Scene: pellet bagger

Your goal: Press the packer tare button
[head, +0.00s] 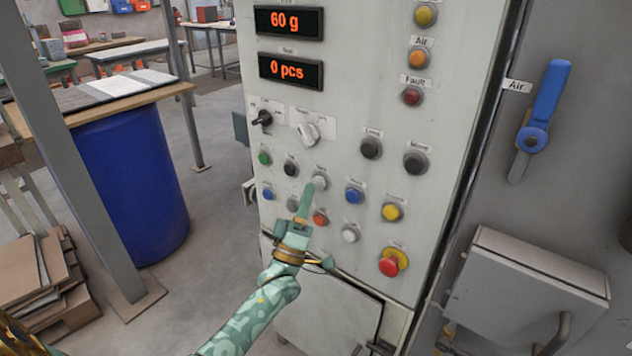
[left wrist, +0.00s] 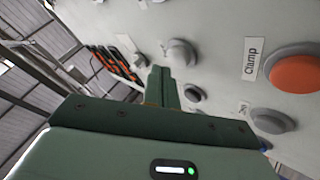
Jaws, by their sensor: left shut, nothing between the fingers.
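The packer's grey control panel (head: 340,90) fills the middle of the head view. Its button labels are mostly too small to read, so I cannot tell which one is marked tare. My left gripper (head: 309,187) is shut and empty, its fingertips close to a pale grey button (head: 320,182); I cannot tell whether they touch. In the left wrist view, the shut fingers (left wrist: 162,82) point at the panel, near a pale button (left wrist: 182,53). An orange-red button (left wrist: 295,74) labelled Clamp is to the right there. My right gripper is not seen.
Two displays read 60 g (head: 289,22) and 0 pcs (head: 291,71). Close by are a black button (head: 290,168), a blue button (head: 354,194) and a red mushroom button (head: 391,264) on yellow. A blue barrel (head: 130,180) and a post stand left; a grey box (head: 525,290) juts out right.

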